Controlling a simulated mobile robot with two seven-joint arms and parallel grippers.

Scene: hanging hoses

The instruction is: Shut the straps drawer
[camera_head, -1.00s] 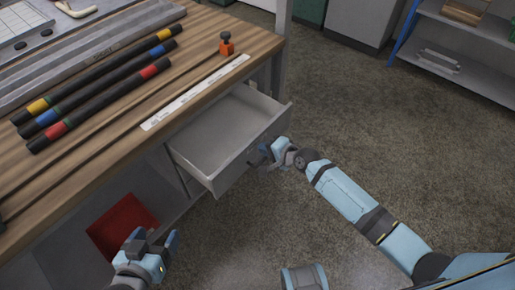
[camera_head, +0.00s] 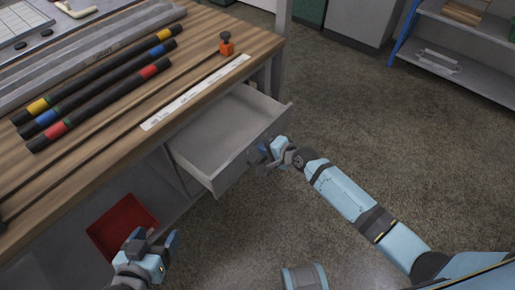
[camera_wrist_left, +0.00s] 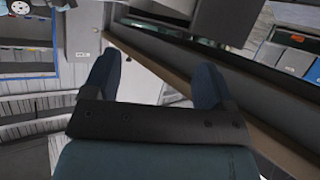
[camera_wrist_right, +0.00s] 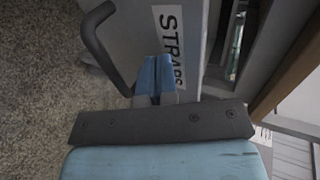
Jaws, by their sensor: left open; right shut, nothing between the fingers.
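The straps drawer (camera_head: 215,143) is grey, empty inside and pulled out from under the wooden bench in the head view. Its front (camera_wrist_right: 187,25) bears a white label reading STRAPS and a dark curved handle (camera_wrist_right: 97,38) in the right wrist view. My right gripper (camera_head: 264,152) is at the drawer front, fingers together and empty. In the right wrist view its fingertips (camera_wrist_right: 155,62) are close to the front, beside the handle; I cannot tell whether they touch. My left gripper (camera_head: 155,240) is open and empty, low in front of the bench, away from the drawer.
The wooden bench (camera_head: 100,155) carries dark hoses (camera_head: 100,108) with coloured bands, a white strip (camera_head: 195,92) and an orange item (camera_head: 226,46). A red bin (camera_head: 115,222) stands below the bench. The floor right of the drawer is clear. A shelf unit (camera_head: 455,65) stands farther back.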

